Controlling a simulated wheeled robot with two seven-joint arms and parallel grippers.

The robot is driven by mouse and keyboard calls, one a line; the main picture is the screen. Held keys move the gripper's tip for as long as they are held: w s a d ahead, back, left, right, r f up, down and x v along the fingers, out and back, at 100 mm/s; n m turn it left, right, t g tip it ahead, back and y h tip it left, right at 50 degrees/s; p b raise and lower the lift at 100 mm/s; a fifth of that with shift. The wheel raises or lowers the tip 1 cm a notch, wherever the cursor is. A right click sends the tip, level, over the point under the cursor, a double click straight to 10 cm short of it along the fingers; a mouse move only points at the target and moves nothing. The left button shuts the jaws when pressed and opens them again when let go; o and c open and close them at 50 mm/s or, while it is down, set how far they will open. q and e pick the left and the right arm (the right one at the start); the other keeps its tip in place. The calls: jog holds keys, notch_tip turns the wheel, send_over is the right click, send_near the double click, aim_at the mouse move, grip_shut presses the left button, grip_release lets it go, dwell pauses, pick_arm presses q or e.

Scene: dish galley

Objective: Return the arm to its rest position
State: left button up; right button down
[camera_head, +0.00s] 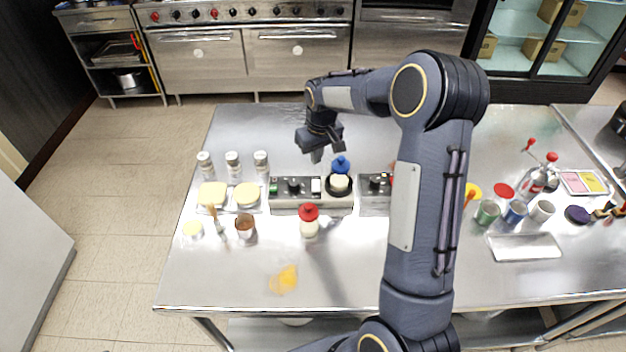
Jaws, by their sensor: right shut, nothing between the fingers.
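My right arm rises from the bottom of the head view, bends at the top and reaches left over the steel table (240,270). My right gripper (316,156) hangs fingers down above the far part of the table, behind the grey box with knobs. It is shut and holds nothing. A blue-topped item (341,166) is just right of and below the fingers. My left gripper is not in view.
A red-capped bottle (309,222) stands in front of the grey box (290,187). Cups (487,212) and a metal tray (524,247) are at right. The front left table is mostly clear.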

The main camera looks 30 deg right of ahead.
jog(key=shift+r, duration=0.1)
jog(key=s+a+r+m+t+y, duration=0.1)
jog(key=s+a+r, duration=0.25)
jog(key=s, duration=0.35)
jog(key=s+a+r+t+y+b, duration=0.15)
jog(key=s+r, duration=0.25)
jog(key=s, duration=0.4)
jog(key=s+a+r+m+p, duration=0.1)
jog(key=s+a+r, duration=0.25)
jog(key=s, duration=0.35)
jog(key=s+a+f+t+y, duration=0.1)
jog(key=s+a, duration=0.3)
jog(key=s, duration=0.4)
jog(key=shift+s+f+b, duration=0.2)
jog(key=shift+f+b, duration=0.2)
jog(key=shift+f, duration=0.1)
jog(key=shift+a, duration=0.1)
